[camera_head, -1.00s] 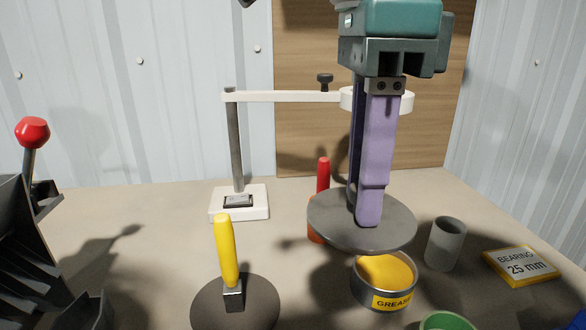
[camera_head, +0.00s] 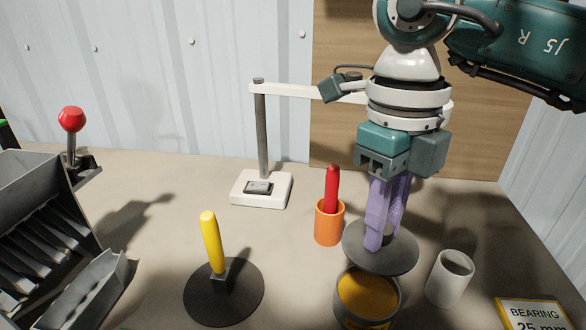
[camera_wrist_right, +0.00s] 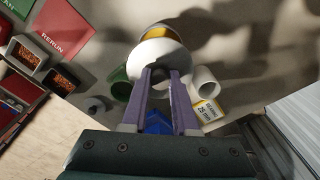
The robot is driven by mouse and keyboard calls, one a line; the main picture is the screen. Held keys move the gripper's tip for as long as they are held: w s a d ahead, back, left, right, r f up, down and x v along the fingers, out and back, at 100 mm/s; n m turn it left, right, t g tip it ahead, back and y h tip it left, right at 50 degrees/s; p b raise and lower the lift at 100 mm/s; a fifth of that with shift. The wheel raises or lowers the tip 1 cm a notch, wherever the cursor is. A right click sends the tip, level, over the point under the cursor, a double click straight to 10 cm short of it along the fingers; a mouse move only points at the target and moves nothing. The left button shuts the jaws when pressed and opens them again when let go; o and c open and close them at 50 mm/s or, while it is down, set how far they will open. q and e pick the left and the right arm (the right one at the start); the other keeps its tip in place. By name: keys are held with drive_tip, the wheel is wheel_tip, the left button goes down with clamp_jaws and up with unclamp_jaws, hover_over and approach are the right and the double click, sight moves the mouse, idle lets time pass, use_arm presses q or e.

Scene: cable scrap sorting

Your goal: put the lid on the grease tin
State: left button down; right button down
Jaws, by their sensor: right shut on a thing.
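The lid (camera_head: 402,256) is a flat grey disc, held roughly level by my right gripper (camera_head: 376,242), whose purple fingers are shut on it at its middle. The open grease tin (camera_head: 367,322), full of yellow-orange grease, stands on the bench. In the head view the lid appears just above and slightly right of the tin, overlapping its far rim; the grease is largely uncovered. In the right wrist view the lid (camera_wrist_right: 158,56) shows pale beyond the fingertips, with a strip of yellow grease past its edge. My left gripper is not in view.
An orange cup (camera_head: 328,229) with a red tool stands left of the lid. A grey cylinder (camera_head: 448,285) stands close right, before a bearing sign (camera_head: 528,314). A yellow-handled tool on a dark disc (camera_head: 238,296) is left. A white-armed stand (camera_head: 262,194) rises behind.

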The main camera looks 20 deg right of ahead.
drive_tip(key=shift+f+b, duration=3.35)
drive_tip(key=shift+f, duration=0.9)
drive_tip(key=c, duration=0.6)
unclamp_jaws()
drive_tip(key=shift+r, duration=0.1)
